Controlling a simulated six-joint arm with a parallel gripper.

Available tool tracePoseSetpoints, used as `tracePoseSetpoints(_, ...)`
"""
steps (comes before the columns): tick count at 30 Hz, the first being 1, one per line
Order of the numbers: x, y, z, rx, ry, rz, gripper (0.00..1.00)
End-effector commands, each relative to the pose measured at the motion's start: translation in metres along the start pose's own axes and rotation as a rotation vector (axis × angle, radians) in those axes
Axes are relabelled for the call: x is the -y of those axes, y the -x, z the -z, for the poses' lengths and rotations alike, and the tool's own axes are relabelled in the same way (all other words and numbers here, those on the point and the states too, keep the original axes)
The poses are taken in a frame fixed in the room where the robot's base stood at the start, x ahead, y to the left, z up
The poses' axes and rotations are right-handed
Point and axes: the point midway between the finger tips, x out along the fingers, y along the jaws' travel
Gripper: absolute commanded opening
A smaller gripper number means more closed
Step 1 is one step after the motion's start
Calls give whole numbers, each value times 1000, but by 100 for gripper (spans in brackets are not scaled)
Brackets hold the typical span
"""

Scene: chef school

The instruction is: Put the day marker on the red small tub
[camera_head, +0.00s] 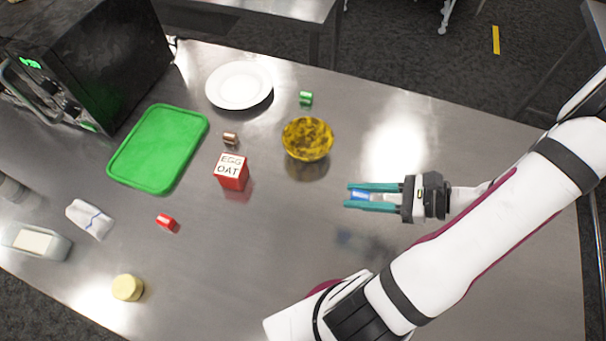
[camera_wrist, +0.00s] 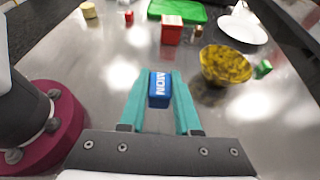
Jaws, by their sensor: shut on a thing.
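The day marker (camera_wrist: 159,90) is a small blue block with white lettering that looks like "MON". My gripper (camera_head: 348,195) is shut on it, its teal fingers on both sides. In the head view the marker (camera_head: 360,195) shows between the fingers, held above the table. The red small tub (camera_head: 232,178) stands upright on the table to the left of my gripper, with a white lid lettered "EGG OAT". It also shows in the wrist view (camera_wrist: 171,34), beyond the fingertips. The marker and tub are well apart.
A yellow bowl (camera_head: 307,140) stands between tub and gripper, farther back. A copper-coloured cylinder (camera_head: 230,138) is just behind the tub; a red piece (camera_head: 167,222) lies front-left. A green board (camera_head: 158,150), white plate (camera_head: 239,86) and green cylinder (camera_head: 306,98) lie around.

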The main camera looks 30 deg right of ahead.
Motion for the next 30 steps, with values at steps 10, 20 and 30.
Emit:
tracePoseSetpoints(10, 54, -70, -62, -40, -4, 27, 0)
tracePoseSetpoints(20, 69, -149, -137, -1, -28, 64, 0)
tracePoseSetpoints(30, 34, -252, -118, -4, -30, 59, 0)
